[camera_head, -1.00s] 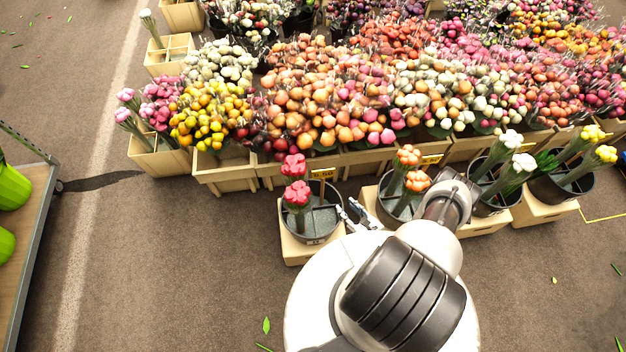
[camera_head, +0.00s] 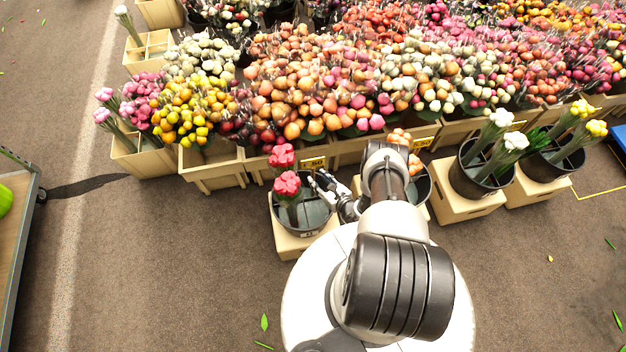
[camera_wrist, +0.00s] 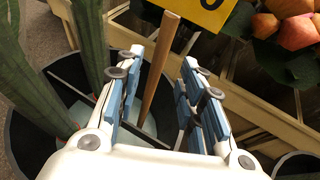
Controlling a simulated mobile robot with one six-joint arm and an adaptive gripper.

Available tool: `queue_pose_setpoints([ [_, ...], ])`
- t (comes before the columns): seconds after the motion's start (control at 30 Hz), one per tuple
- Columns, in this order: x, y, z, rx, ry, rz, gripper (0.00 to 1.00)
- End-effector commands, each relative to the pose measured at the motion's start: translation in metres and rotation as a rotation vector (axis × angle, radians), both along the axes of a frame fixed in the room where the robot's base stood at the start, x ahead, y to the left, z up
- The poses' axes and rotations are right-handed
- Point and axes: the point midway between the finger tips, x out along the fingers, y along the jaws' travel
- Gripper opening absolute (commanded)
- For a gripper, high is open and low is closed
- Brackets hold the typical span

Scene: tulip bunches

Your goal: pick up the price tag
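The price tag is a yellow card with black print on a thin wooden stick. In the head view its card (camera_head: 313,163) shows above the black bucket with red tulips, in front of the crates. In the wrist view the card (camera_wrist: 200,10) is at the top edge, partly cut off, and its stick (camera_wrist: 158,70) runs down between my fingers. My gripper (camera_wrist: 160,75) is open, with one finger pad on each side of the stick and a gap to both. In the head view my gripper (camera_head: 322,184) is small, at the bucket's right rim.
The black bucket (camera_head: 318,217) stands on a beige block (camera_head: 284,244), with red tulips (camera_head: 285,184) left of my gripper. Green stems (camera_wrist: 88,40) stand close to the left finger. Wooden flower crates (camera_head: 211,172) line the back. More buckets (camera_head: 467,184) stand to the right.

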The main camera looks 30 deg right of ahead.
Motion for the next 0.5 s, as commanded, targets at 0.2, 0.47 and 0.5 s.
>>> queue_pose_setpoints([
  [0.2,0.033,0.008,-0.007,-0.001,-0.001,0.005,0.36],
  [0.47,0.043,0.008,-0.008,0.000,0.000,0.001,0.36],
  [0.5,0.043,0.008,-0.008,0.000,0.000,0.001,0.36],
])
